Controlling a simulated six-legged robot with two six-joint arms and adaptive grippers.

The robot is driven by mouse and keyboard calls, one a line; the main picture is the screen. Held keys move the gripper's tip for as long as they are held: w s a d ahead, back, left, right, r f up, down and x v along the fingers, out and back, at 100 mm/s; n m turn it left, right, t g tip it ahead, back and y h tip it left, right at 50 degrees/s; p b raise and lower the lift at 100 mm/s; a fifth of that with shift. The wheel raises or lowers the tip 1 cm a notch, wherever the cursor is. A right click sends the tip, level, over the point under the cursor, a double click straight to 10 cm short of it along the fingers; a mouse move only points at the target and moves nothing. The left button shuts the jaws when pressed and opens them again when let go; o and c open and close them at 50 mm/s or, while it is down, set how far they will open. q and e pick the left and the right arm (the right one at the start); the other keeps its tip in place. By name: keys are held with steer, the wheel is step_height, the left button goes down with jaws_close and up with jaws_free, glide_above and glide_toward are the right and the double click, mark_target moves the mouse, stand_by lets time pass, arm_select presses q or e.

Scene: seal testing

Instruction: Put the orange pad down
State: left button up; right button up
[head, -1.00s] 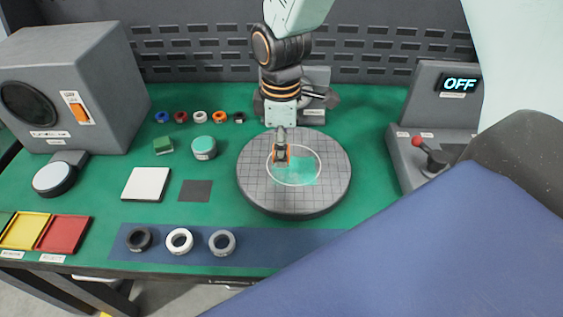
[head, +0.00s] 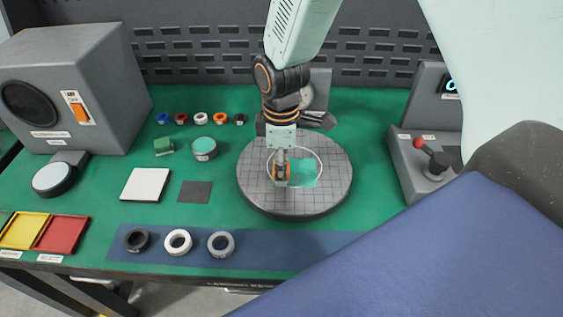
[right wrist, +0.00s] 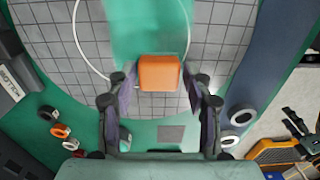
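The orange pad (right wrist: 160,73) is a small block between the fingertips of my right gripper (right wrist: 160,88) in the right wrist view. The fingers appear to touch its two sides. In the head view my right gripper (head: 281,176) points down over the left part of the white ring outline on the round gridded grey plate (head: 310,203). The pad is mostly hidden by the fingers there, and I cannot tell whether it touches the plate. A teal patch (head: 302,173) lies inside the ring, beside the gripper. My left gripper is not in view.
Left of the plate are a teal-topped jar (head: 204,149), a green block (head: 163,146), a white square (head: 146,184) and a dark square (head: 195,191). Several rings lie on the blue strip (head: 290,248). A red-knobbed lever box (head: 420,170) stands right of the plate.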

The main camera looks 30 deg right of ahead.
steer(key=shift+o, duration=0.9)
steer(key=shift+w, duration=0.15)
